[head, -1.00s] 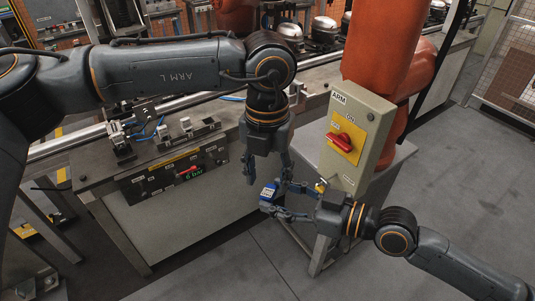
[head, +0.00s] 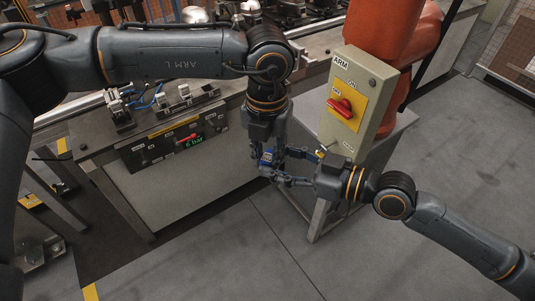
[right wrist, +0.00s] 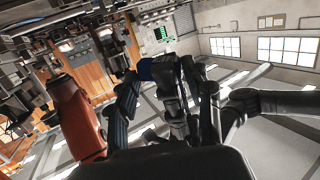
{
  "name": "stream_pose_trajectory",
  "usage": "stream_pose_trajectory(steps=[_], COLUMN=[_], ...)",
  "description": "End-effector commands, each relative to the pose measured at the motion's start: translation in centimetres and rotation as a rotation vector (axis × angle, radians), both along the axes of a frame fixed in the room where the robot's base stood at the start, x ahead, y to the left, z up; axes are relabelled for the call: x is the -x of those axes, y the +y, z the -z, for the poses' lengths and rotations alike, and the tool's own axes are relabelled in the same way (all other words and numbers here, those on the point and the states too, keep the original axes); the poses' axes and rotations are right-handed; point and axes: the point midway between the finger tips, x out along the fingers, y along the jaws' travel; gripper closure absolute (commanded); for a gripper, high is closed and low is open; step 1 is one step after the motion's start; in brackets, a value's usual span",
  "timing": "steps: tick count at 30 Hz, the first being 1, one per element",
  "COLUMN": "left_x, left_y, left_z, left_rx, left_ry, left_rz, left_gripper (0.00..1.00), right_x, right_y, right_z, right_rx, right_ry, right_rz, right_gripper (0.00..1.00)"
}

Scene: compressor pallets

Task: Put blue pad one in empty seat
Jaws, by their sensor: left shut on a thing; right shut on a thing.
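The blue pad (head: 267,157) is a small blue block held in the air in front of the bench, partly hidden by fingers. My left gripper (head: 262,167) reaches down from above and is shut on it. My right gripper (head: 272,169) comes in from the right and is also shut on it. In the right wrist view the blue pad (right wrist: 147,70) shows between dark fingers. A fixture with small blocks (head: 185,97) stands on the bench top; I cannot tell whether it has an empty seat.
A switch box (head: 352,105) marked ARM with a red knob stands close to the right of both grippers. A bench panel (head: 175,143) reading 6 bar is to the left. An orange robot arm (head: 385,30) rises behind. The floor (head: 400,255) at the front right is clear.

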Motion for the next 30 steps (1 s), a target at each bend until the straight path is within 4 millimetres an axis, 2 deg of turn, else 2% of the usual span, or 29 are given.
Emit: stream_pose_trajectory(steps=[1, 4, 17, 30], left_x=[0.1, 0.1, 0.0, 0.0], left_y=[-0.1, -0.1, -0.1, -0.1], left_z=[0.0, 0.0, 0.0, 0.0], left_rx=[0.004, 0.004, 0.003, 0.003], left_ry=[0.001, 0.001, 0.001, 0.001], left_rz=[0.001, 0.001, 0.001, 0.001], left_gripper=[1.0, 1.0, 1.0, 1.0], right_x=[0.0, 0.0, 0.2, 2.4], right_y=[0.0, 0.0, -0.4, -4.8], right_z=[0.0, 0.0, 0.0, -0.7], right_rx=[-0.001, -0.001, 0.001, 0.002], right_ry=[0.0, 0.0, 0.0, 0.001], right_rz=[0.0, 0.0, -0.001, -0.001], right_gripper=[0.44, 0.23, 0.23, 0.23])
